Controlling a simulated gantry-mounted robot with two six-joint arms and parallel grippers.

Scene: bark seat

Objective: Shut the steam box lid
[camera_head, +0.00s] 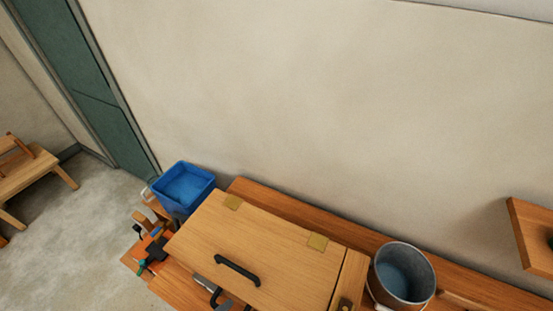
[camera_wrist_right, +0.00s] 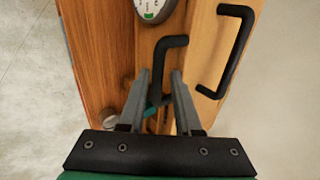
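The steam box lid (camera_head: 270,245) is a broad wooden panel with two brass hinges (camera_head: 317,242) along its far edge and a black bar handle (camera_head: 238,269). In the right wrist view the handle (camera_wrist_right: 228,50) is at the upper right, on a pale wooden panel. I cannot tell whether the lid lies fully flush on the box. My right gripper (camera_wrist_right: 160,75) is open, with a black bent bar (camera_wrist_right: 172,42) between and beyond its fingertips. I see no clear contact with it. My left gripper is not in view.
A round white gauge (camera_wrist_right: 152,8) is beyond the right gripper. A blue bin (camera_head: 184,186) stands at the box's far left, and a metal bucket (camera_head: 402,272) is at its right. Small tools (camera_head: 155,249) lie at the left. A wall (camera_head: 300,100) rises behind the bench.

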